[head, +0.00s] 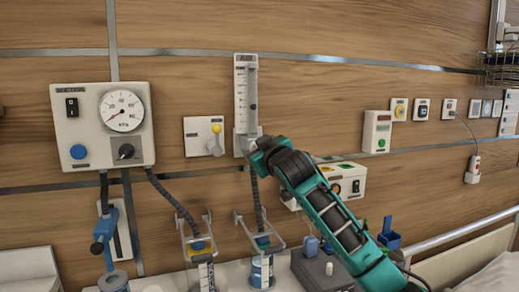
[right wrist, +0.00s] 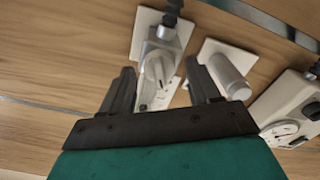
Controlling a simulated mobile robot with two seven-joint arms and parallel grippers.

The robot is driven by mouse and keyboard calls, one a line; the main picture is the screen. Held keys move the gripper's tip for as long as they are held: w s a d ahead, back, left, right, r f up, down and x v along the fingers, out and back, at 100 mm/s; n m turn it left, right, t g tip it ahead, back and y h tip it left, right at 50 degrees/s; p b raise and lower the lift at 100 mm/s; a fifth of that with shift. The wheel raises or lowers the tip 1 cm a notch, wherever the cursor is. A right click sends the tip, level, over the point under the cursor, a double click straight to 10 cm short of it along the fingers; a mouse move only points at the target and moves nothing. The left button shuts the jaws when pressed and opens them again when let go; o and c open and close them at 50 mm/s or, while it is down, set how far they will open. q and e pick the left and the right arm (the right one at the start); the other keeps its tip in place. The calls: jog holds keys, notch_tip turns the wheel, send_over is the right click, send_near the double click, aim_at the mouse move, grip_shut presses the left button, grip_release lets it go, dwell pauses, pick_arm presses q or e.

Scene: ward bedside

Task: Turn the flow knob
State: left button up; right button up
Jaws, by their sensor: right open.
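The flowmeter (head: 246,90) is a tall white plate with a clear scale tube, fixed to the wood wall. Its pale grey flow knob (right wrist: 156,72) shows in the right wrist view, on the block at the base of the tube. My right gripper (head: 254,150) reaches this lower end from the right. In the right wrist view its two dark fingers (right wrist: 160,72) are open, one on each side of the knob, with gaps visible. I cannot tell how deep the fingers reach along it. In the head view my gripper partly hides the knob. My left gripper is not in view.
A bed rail (head: 465,232) is at lower right.

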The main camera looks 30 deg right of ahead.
jog(key=b+v, duration=0.1)
jog(key=v, duration=1.2)
jog(key=shift+d, duration=0.1)
jog(key=s+a+f+g+y, duration=0.1)
jog(key=a+f, duration=0.2)
jog(key=f, duration=0.7)
jog(key=a+f+n+g+y, duration=0.1)
jog(key=a+f+y, duration=0.15)
jog(key=f, duration=0.65)
jog(key=s+a+f+g+y, duration=0.1)
jog(key=a+f, duration=0.2)
jog(key=f, duration=0.7)
jog(key=s+a+f+g, duration=0.1)
jog(key=s+a+f, duration=0.2)
jog(key=s+f, duration=0.3)
jog(key=s+a+f+g+y, duration=0.1)
jog(key=s+a+f, duration=0.3)
jog(key=s+f, duration=0.2)
jog(key=s+a+f+m+g+y, duration=0.1)
jog(key=s+a+f, duration=0.2)
jog(key=s+f, duration=0.3)
jog(key=shift+a+f+g, duration=0.15)
jog(key=shift+f+g, duration=0.15)
jog(key=shift+f, duration=0.7)
